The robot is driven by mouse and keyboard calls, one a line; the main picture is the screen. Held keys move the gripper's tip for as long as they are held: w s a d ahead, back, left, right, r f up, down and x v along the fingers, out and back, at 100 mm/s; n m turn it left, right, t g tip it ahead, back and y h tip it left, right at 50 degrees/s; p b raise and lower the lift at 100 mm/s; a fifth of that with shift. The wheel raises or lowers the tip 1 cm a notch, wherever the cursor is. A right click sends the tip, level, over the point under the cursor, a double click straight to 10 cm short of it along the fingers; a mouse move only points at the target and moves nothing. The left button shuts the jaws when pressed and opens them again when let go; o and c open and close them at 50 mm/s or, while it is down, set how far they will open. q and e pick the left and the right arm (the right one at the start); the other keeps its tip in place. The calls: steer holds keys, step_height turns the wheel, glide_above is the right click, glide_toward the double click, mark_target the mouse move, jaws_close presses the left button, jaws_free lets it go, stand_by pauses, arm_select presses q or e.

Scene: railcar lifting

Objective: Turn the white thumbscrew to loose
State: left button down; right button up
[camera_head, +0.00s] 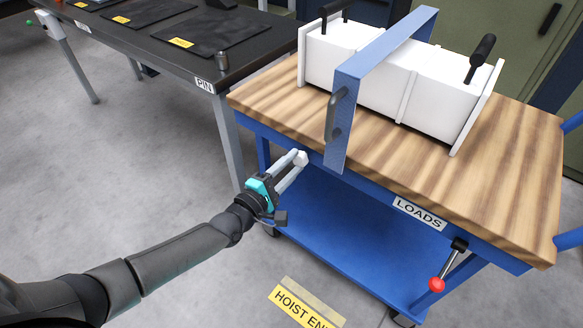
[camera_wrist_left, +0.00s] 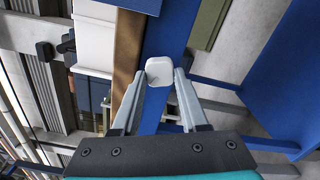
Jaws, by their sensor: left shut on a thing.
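The white thumbscrew (camera_head: 300,158) is a small pale knob at the front edge of the cart, by the foot of the blue frame. My left gripper (camera_head: 293,166) comes in from the left and is shut on it. In the left wrist view the thumbscrew (camera_wrist_left: 160,71) is a rounded white square between my left fingertips (camera_wrist_left: 161,78), against a blue face. How far the thumbscrew is turned cannot be told. My right gripper is not in view.
A blue frame (camera_head: 375,58) with a grey handle arches over a white block (camera_head: 365,72) with black handles on the wooden cart top (camera_head: 490,185). A red-knobbed lever (camera_head: 437,284) sticks out at the front right. A dark table (camera_head: 140,28) stands behind left.

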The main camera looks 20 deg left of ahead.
arm_select(q)
steer(key=shift+n+b, duration=0.85)
steer(key=shift+n, duration=1.15)
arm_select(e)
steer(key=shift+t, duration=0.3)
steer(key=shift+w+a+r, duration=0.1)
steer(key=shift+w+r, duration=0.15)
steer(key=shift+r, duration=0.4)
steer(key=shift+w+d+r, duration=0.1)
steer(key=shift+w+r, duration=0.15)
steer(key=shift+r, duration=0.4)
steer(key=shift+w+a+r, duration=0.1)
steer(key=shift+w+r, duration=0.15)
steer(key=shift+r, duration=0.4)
arm_select(q)
steer(key=shift+c, duration=2.2)
jaws_free()
steer(key=shift+s, duration=0.2)
steer(key=p+v, duration=0.3)
steer(key=v, duration=1.1)
steer(key=shift+s+a+p, duration=0.2)
steer(key=shift+s+p, duration=0.15)
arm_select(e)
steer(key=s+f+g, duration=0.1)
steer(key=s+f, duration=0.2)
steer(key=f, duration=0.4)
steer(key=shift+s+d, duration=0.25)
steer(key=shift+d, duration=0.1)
